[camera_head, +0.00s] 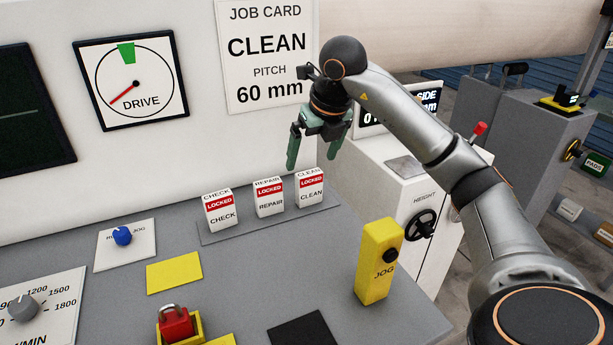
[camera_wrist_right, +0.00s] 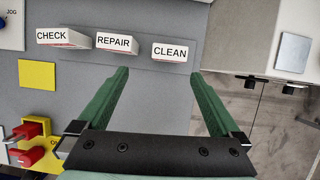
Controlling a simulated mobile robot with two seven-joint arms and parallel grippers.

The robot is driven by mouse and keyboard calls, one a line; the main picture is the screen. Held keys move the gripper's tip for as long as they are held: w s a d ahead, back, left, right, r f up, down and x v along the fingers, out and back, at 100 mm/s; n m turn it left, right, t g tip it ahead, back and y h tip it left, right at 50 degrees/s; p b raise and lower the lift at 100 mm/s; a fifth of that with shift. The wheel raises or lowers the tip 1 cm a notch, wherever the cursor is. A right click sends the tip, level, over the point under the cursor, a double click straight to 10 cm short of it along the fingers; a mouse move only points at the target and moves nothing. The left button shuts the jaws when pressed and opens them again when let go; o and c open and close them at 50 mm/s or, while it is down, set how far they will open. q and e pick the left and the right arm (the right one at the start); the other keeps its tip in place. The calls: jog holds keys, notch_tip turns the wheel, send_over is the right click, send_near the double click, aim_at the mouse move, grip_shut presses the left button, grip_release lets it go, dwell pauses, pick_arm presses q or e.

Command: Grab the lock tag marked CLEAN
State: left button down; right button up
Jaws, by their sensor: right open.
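The lock tag marked CLEAN (camera_head: 311,189) is a small white block with a red LOCKED band. It stands upright at the right end of a row of three on a grey strip (camera_head: 225,237). The tags marked REPAIR (camera_head: 269,198) and CHECK (camera_head: 220,211) stand to its left. My right gripper (camera_head: 311,160) is open and empty, above and apart from the CLEAN tag. In the right wrist view the CLEAN tag (camera_wrist_right: 170,52) lies ahead, between the lines of the green fingers (camera_wrist_right: 158,78). My left gripper is not in view.
A yellow JOG box (camera_head: 377,262) stands on the grey console right of the tags. A red padlock (camera_head: 176,323) sits at the front. A job card (camera_head: 268,55) reading CLEAN hangs on the wall behind. A HEIGHT handwheel (camera_head: 420,224) is on the cabinet at right.

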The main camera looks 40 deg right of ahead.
aim_at(308, 175)
jog(key=x, duration=0.4)
jog(key=d+x, duration=0.1)
jog(key=x, duration=0.1)
jog(key=shift+w+f, duration=0.15)
jog(key=shift+w, duration=0.15)
jog(key=x, duration=0.3)
jog(key=d+x, duration=0.1)
jog(key=x, duration=0.1)
jog(key=shift+w+f+p, duration=0.2)
jog(key=shift+w+p, duration=0.1)
jog(key=c, duration=1.3)
jog(key=shift+r, duration=0.15)
